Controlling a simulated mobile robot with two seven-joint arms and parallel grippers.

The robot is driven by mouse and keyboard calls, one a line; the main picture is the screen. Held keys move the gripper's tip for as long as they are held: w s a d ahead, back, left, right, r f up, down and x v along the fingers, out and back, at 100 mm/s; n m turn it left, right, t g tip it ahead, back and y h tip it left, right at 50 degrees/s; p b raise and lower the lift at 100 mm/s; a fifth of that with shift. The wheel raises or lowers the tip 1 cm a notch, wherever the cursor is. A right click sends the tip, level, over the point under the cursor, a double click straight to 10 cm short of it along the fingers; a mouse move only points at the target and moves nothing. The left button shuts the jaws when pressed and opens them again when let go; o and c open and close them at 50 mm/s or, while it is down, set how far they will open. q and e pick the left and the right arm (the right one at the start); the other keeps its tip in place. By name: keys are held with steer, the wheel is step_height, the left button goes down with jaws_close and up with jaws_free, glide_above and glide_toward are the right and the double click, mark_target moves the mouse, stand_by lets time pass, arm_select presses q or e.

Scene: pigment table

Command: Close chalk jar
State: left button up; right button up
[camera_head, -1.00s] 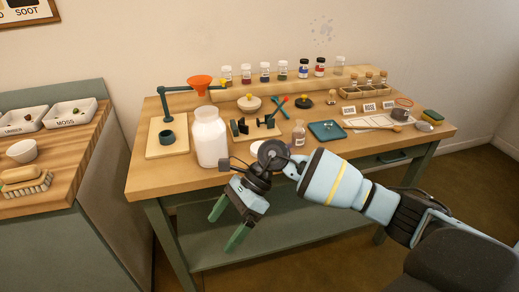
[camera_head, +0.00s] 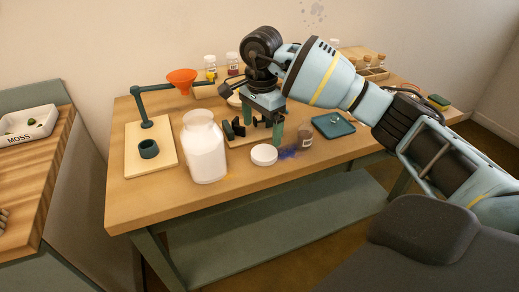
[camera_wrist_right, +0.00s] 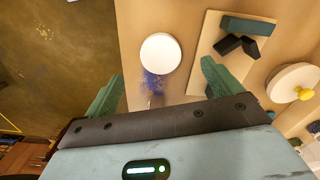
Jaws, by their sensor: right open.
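The large white chalk jar (camera_head: 205,155) stands upright on the table, its mouth without a lid. A round white lid (camera_head: 264,155) lies flat on the table to the right of the jar, near the front edge. It also shows in the right wrist view (camera_wrist_right: 160,54), just beyond and between the fingertips. My right gripper (camera_head: 263,132) is open and empty, fingers pointing down, above the table close to the lid and not touching it. In the wrist view its green fingers (camera_wrist_right: 160,80) are spread wide. My left gripper is out of view.
A blue powder stain (camera_head: 290,153) lies beside the lid. A small bottle (camera_head: 306,137), a teal tray (camera_head: 333,125) and a board with black pieces (camera_head: 240,138) are close by. An orange funnel (camera_head: 182,77) on a stand is behind the jar.

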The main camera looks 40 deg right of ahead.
mark_target(263, 153)
steer(key=shift+s, duration=0.2)
steer(key=shift+f, duration=0.1)
steer(key=shift+w+f, duration=0.1)
steer(key=shift+f, duration=1.1)
steer(key=shift+f, duration=0.1)
steer(key=shift+d+f, duration=0.15)
steer(key=shift+f, duration=1.1)
steer(key=shift+d+f, duration=0.1)
steer(key=shift+f, duration=1.15)
steer(key=shift+c, duration=0.3)
steer(key=c, duration=1)
